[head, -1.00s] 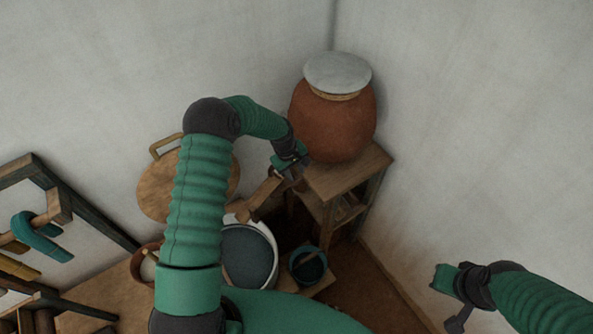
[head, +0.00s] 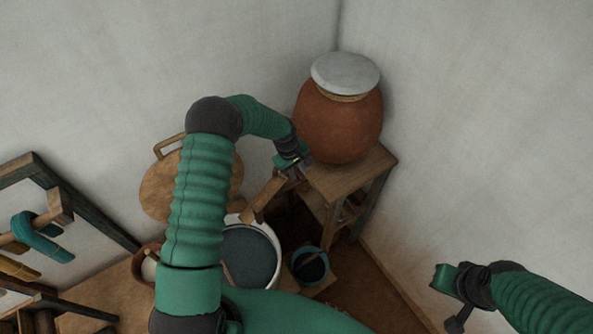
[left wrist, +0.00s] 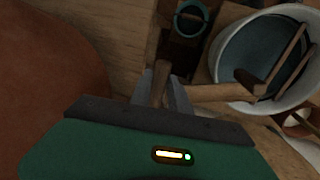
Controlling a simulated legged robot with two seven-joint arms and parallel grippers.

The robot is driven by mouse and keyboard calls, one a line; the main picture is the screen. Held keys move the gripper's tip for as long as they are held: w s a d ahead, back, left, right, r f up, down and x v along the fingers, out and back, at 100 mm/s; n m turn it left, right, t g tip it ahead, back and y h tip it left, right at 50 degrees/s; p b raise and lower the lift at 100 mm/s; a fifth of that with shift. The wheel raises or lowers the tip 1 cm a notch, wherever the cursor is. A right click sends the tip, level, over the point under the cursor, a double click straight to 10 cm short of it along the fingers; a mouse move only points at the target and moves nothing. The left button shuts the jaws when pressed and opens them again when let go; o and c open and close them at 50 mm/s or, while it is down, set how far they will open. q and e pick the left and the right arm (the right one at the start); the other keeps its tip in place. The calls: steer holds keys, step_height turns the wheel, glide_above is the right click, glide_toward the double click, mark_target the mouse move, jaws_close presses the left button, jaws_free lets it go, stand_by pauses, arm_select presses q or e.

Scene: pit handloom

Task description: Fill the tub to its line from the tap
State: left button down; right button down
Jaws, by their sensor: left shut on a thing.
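My left gripper (head: 296,165) is shut on the upright wooden tap handle (left wrist: 161,83) in front of the clay jar (head: 339,125). The wooden tap spout (head: 264,197) slants down toward the white tub (head: 276,247). In the left wrist view the spout (left wrist: 215,92) ends over the rim side of the tub (left wrist: 214,62). The tub holds a dark blue-grey surface (head: 252,258). I make out neither a water stream nor the fill line. My left arm hides part of the tub. My right gripper (head: 446,280) is at the lower right, away from the tub; its fingers are unclear.
The jar has a grey lid (head: 345,73) and stands on a wooden stand (head: 345,178) in the corner. A small dark blue pot (head: 310,267) is right of the tub. Loom frame (head: 95,213) stands left. Floor at right is clear.

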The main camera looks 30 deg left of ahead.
arm_select(q)
steer(key=shift+d, duration=0.25)
steer(key=shift+s+a, duration=0.1)
stand_by(0.3)
steer(key=s+a+m+g+h+b, duration=0.1)
steer(key=s+a+m+b, duration=0.2)
steer(key=m, duration=0.7)
steer(key=shift+s+a+f+g+b, duration=0.15)
steer(key=shift+s+a+g+b, duration=0.2)
steer(key=shift+a+b, duration=0.65)
steer(key=shift+a+p, duration=0.3)
steer(key=shift+a, duration=0.05)
steer(key=c, duration=1.5)
jaws_free()
steer(key=shift+o, duration=1.3)
steer(key=shift+r, duration=0.2)
